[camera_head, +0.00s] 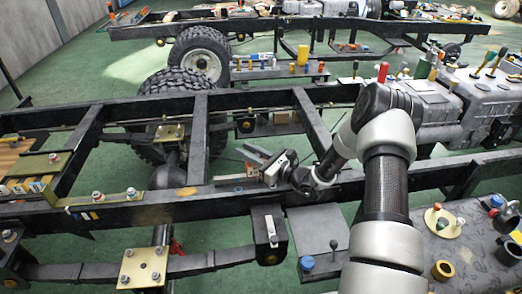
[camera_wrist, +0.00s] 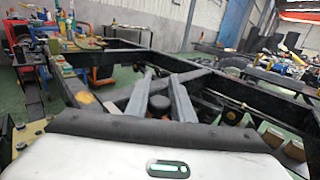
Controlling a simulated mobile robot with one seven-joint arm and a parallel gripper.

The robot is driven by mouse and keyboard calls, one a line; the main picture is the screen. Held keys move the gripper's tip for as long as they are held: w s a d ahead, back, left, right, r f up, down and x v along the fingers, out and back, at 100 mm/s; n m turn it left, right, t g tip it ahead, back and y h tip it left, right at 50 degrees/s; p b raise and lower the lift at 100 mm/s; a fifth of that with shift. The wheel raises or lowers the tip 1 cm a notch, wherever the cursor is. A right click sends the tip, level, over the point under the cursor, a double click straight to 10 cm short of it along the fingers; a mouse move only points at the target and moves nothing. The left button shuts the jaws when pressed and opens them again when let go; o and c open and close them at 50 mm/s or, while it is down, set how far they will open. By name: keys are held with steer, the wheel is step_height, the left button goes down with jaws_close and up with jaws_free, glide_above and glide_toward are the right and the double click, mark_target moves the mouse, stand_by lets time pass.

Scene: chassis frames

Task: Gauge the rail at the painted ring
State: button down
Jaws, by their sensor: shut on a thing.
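The near dark rail (camera_head: 140,212) of the truck frame runs across the head view.
Cross-members (camera_head: 312,120) join the near and far rails. A brass plate (camera_head: 100,198) with bolts lies on the near rail at left. A small dark shelf (camera_head: 318,232) with a blue knob is below my arm. The engine (camera_head: 470,105) stands at right. Green floor shows between the rails.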

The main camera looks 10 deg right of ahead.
steer(key=a, duration=0.7)
steer(key=c, duration=1.6)
jaws_free()
steer(key=shift+d, duration=0.1)
steer(key=shift+s+d, duration=0.1)
steer(key=p+v, duration=0.1)
steer(key=v, duration=1.6)
steer(key=shift+s+r+p, duration=0.1)
steer(key=shift+p, duration=0.2)
